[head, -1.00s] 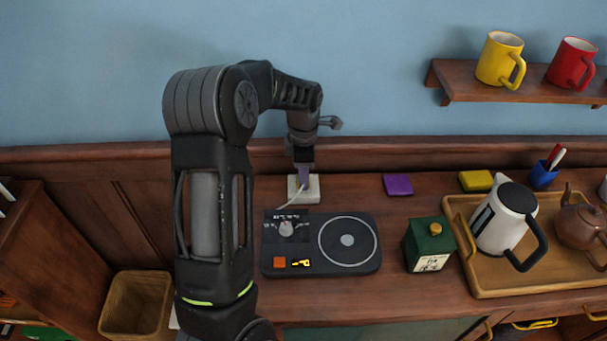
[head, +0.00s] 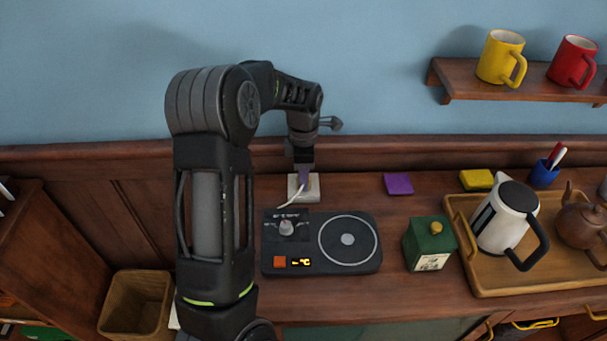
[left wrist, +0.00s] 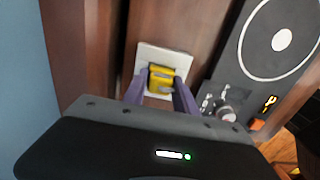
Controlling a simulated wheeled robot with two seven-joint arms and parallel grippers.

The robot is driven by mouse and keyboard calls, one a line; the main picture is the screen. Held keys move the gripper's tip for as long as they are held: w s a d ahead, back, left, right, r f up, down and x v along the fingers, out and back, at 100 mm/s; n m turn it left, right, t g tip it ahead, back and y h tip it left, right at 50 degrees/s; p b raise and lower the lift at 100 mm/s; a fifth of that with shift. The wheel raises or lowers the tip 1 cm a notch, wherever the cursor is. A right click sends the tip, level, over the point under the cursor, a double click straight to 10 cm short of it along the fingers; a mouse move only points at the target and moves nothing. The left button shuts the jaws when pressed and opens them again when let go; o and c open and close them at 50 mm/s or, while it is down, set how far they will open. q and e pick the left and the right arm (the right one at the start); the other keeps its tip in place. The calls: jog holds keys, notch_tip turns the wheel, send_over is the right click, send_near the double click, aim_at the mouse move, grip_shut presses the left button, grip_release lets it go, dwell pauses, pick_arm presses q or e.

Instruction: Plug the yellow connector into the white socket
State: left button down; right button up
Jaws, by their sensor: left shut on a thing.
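The white socket (head: 312,188) is a square plate on the wooden counter, behind the black hot plate; it also shows in the left wrist view (left wrist: 150,54). My left gripper (head: 303,179) points down over the socket. In the left wrist view its purple fingers (left wrist: 160,92) are shut on the yellow connector (left wrist: 161,78), which lies over the middle of the socket plate. I cannot tell whether the connector is seated in the socket or just above it. A pale cable (head: 291,200) runs from the gripper toward the hot plate. My right gripper is not in view.
The hot plate (head: 350,266) with its knob stands just in front of the socket. To the right are a purple pad (head: 398,184), a green canister (head: 424,256), a yellow block (head: 476,180) and a tray (head: 515,286) with a kettle. A wall shelf (head: 530,88) holds two mugs.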

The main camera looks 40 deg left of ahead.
pick_arm(q)
jog(key=shift+f, duration=0.3)
jog(key=c, duration=0.9)
grip_release()
notch_tip(320, 180, up, 8)
jog(key=shift+f+b, duration=0.1)
jog(key=shift+b, duration=0.6)
